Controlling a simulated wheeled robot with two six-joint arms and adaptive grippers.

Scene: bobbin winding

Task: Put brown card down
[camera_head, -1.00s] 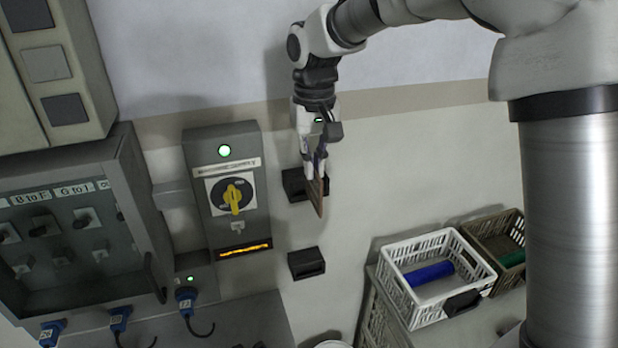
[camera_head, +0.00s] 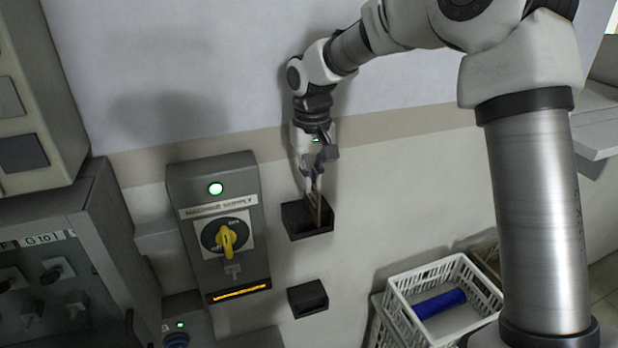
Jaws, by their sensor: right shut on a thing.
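The brown card (camera_head: 316,212) is a thin upright piece, seen nearly edge-on. My right gripper (camera_head: 314,190) is shut on its upper part, fingers pointing down. The card's lower end is at the upper black wall holder (camera_head: 308,231) and appears to be inside its opening; the exact depth is hidden. A second black wall holder (camera_head: 308,297) is below it and looks empty. My left gripper is not in view.
A grey switch box (camera_head: 219,240) with a yellow rotary knob (camera_head: 229,239) and a lit green lamp is left of the holders. A white crate (camera_head: 447,278) with a blue roll (camera_head: 438,304) stands at the lower right. A grey cabinet (camera_head: 95,235) is at the left.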

